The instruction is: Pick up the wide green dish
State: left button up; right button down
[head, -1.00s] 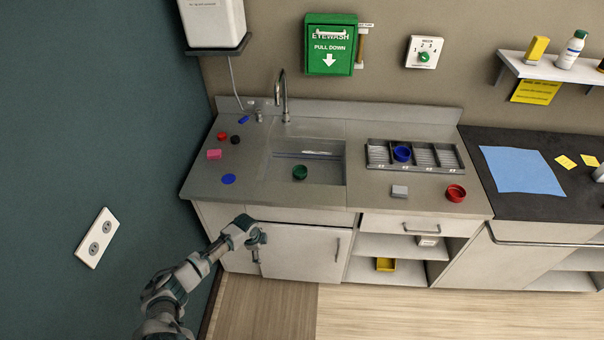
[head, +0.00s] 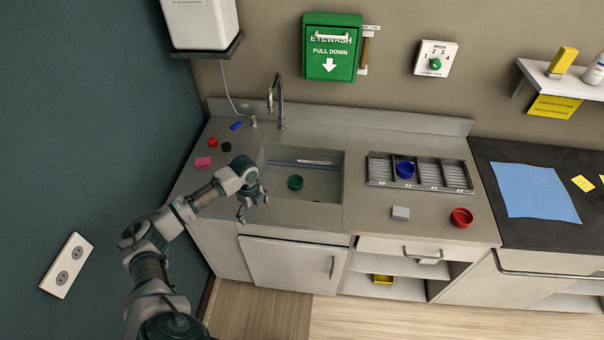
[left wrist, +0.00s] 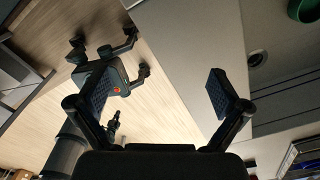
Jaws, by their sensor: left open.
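The green dish (head: 295,182) is round and sits in the sink basin in the head view. Part of it also shows at the top right corner of the left wrist view (left wrist: 303,11). My left gripper (head: 251,208) is open and empty, over the counter's front edge to the left of the dish and apart from it. In the left wrist view the open fingers (left wrist: 158,90) have nothing between them.
The sink (head: 328,183) has a rim around the dish and a tall faucet (head: 279,100) behind. Small items, including a pink block (head: 203,162), lie left. A grey block (head: 400,213), red dish (head: 461,217) and divided tray (head: 430,172) with a blue dish (head: 406,170) stand right.

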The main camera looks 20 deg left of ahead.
aim_at(296, 182)
jog(key=i, duration=1)
